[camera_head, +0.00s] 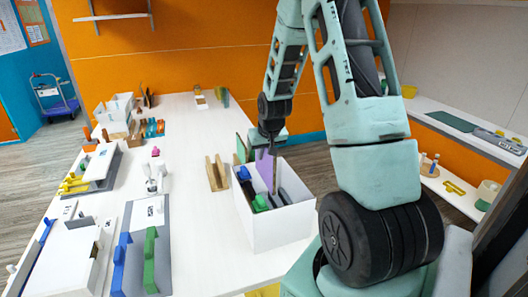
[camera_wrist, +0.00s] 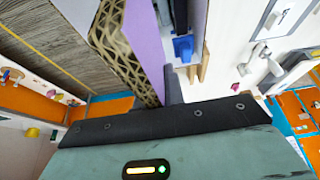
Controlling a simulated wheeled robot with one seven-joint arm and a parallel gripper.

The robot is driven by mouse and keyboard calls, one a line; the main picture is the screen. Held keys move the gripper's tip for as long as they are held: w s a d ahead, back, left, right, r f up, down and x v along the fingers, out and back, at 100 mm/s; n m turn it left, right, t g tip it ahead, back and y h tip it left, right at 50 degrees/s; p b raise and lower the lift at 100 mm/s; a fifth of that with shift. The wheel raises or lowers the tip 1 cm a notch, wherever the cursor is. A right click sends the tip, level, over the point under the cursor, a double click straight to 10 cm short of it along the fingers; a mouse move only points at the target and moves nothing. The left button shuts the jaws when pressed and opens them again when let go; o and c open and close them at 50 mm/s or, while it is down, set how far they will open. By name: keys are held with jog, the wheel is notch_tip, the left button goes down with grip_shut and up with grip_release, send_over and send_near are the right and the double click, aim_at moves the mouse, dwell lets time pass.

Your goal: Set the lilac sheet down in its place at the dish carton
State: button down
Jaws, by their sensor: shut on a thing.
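The lilac sheet (camera_head: 265,172) stands upright at the far side of an open white box (camera_head: 282,232), which I take to be the dish carton. Its lower part is hidden by the box wall and contents. My gripper (camera_head: 271,150) is above the far part of the box, shut on the lilac sheet. In the wrist view the lilac sheet (camera_wrist: 147,42) runs away from the gripper (camera_wrist: 172,88), alongside a brown corrugated panel (camera_wrist: 118,52). I cannot tell whether the sheet touches the box floor.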

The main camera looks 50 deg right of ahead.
aim_at(272, 166)
notch_tip(272, 166, down, 16)
jog(key=b, duration=1.2)
jog(key=shift+f, duration=0.25)
jog(key=shift+f+b, duration=0.35)
dwell(1.5)
jog(key=c, duration=1.4)
grip_release()
jog(key=b+v, duration=0.1)
jog(key=v, duration=1.6)
jog(key=shift+s+a+r+b, duration=0.1)
jog(key=shift+r+b, duration=0.05)
jog(key=shift+b, duration=0.15)
